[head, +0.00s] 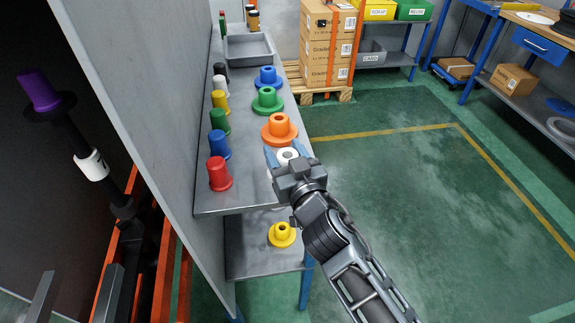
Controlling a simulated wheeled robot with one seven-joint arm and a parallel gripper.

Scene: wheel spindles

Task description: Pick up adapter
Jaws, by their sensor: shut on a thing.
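My gripper (286,156) is over the front right edge of the grey upper shelf (245,196). Its blue fingers are shut on a white adapter (287,154), whose round top with a dark hole shows between them. The gripper body hides most of this adapter, so I cannot tell whether it still touches the shelf. Behind it stand an orange adapter (279,129), a green adapter (267,100) and a blue adapter (267,78) in a row. A yellow adapter (282,235) sits on the lower shelf (250,255).
A grey panel (150,100) borders the shelf on the left. A grey tray (249,48) lies behind. Green floor (400,190) is free to the right.

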